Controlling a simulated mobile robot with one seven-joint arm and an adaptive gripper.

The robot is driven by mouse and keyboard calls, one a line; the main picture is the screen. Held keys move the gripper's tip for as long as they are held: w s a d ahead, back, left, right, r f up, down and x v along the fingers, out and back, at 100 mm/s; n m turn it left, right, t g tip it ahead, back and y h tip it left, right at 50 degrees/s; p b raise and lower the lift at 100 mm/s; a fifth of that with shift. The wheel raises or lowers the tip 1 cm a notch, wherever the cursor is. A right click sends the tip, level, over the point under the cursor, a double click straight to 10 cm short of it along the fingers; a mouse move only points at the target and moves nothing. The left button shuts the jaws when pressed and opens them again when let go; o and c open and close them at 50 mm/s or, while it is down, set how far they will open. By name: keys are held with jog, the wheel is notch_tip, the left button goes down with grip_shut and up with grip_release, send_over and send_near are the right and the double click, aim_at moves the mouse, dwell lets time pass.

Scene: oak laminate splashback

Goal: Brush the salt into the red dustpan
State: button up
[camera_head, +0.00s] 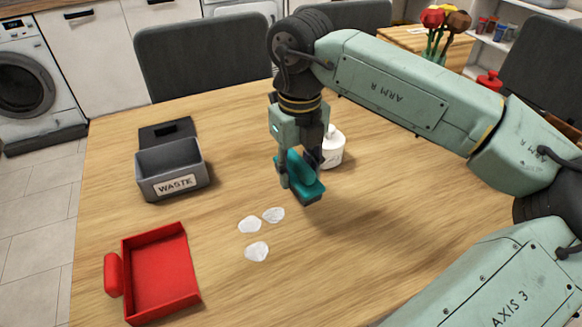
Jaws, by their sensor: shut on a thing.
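The red dustpan (160,273) lies on the table at the lower left, its handle pointing left. Three small white salt patches (257,251) lie on the wood to the right of the dustpan. My gripper (302,184) is shut on a teal brush (303,174). It holds the brush up and to the right of the salt, apart from it. The brush looks raised above the table, but its exact height is hard to tell. The brush's underside is hidden.
A grey bin labelled WASTE (170,170) stands at the back left, with a dark flat piece (166,131) behind it. A white container (332,149) stands just behind my gripper. Dark chairs (205,55) line the far table edge. The table between the salt and dustpan is clear.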

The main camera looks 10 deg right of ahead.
notch_tip(320, 180, down, 6)
jog(key=b, duration=0.3)
jog(key=shift+r, duration=0.1)
jog(key=s+a+p, duration=0.1)
jog(key=a, duration=0.2)
jog(key=s+a+p, duration=0.1)
jog(key=a, duration=0.3)
jog(key=s+a+p, duration=0.1)
jog(key=a, duration=0.3)
jog(key=shift+s+a+r, duration=0.2)
jog(key=shift+s+r, duration=0.05)
jog(key=shift+s, duration=0.05)
jog(key=s+a+b, duration=0.1)
jog(key=a, duration=0.2)
jog(key=s+a+b, duration=0.1)
jog(key=a, duration=0.2)
jog(key=s+a+b, duration=0.1)
jog(key=a, duration=0.2)
jog(key=shift+a+f+b, duration=0.2)
jog(key=shift+a+b, duration=0.05)
jog(key=shift+b, duration=0.05)
notch_tip(320, 180, up, 3)
jog(key=shift+f+p, duration=0.1)
jog(key=shift+p, duration=0.75)
jog(key=shift+d+r+p, duration=0.25)
jog(key=shift+r+p, duration=0.3)
jog(key=shift+r, duration=0.5)
